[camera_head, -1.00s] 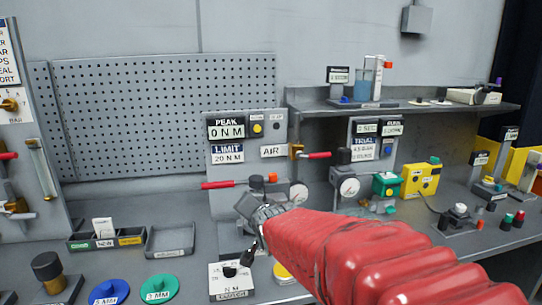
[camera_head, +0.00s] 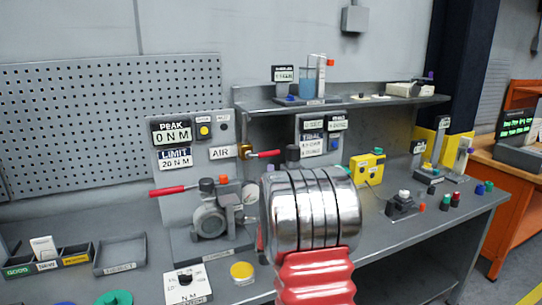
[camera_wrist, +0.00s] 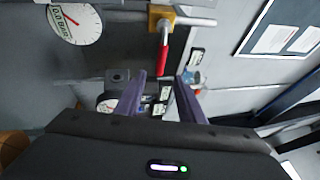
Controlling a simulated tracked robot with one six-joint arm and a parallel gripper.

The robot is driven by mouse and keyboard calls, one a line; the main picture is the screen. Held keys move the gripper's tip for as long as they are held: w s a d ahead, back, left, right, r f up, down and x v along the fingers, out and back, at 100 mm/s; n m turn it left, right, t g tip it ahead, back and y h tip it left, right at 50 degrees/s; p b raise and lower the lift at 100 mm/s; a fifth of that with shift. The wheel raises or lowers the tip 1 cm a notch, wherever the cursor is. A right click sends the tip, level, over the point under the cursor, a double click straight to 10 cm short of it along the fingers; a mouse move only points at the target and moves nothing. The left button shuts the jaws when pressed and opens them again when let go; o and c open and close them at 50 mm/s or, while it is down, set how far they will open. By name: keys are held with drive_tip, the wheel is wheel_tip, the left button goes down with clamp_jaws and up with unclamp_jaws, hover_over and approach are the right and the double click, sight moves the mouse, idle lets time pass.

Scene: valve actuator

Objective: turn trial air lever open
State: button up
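The air lever (camera_head: 264,154) has a red handle and a brass body, beside the AIR label (camera_head: 221,153). In the head view the handle points right, about level. In the wrist view its red handle (camera_wrist: 163,58) hangs down from the brass body (camera_wrist: 160,14), its end near the gap between my fingertips. My gripper (camera_wrist: 161,77) has its two purple-grey fingers apart with nothing visibly held. I cannot tell how far the handle is beyond the fingers. In the head view the gripper is hidden behind my arm.
Another red lever (camera_head: 174,190) sits lower left above a grey valve actuator (camera_head: 210,218). A round gauge reading 0.0 bar (camera_wrist: 78,22) shows in the wrist view. A shelf (camera_head: 400,102) runs behind, and a yellow box (camera_head: 368,168) stands to the right.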

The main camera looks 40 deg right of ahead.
sight(270, 155)
drive_tip(key=shift+d, duration=0.1)
idle(0.3)
drive_tip(key=shift+x, duration=6.85)
drive_tip(key=shift+r, duration=0.1)
clamp_jaws()
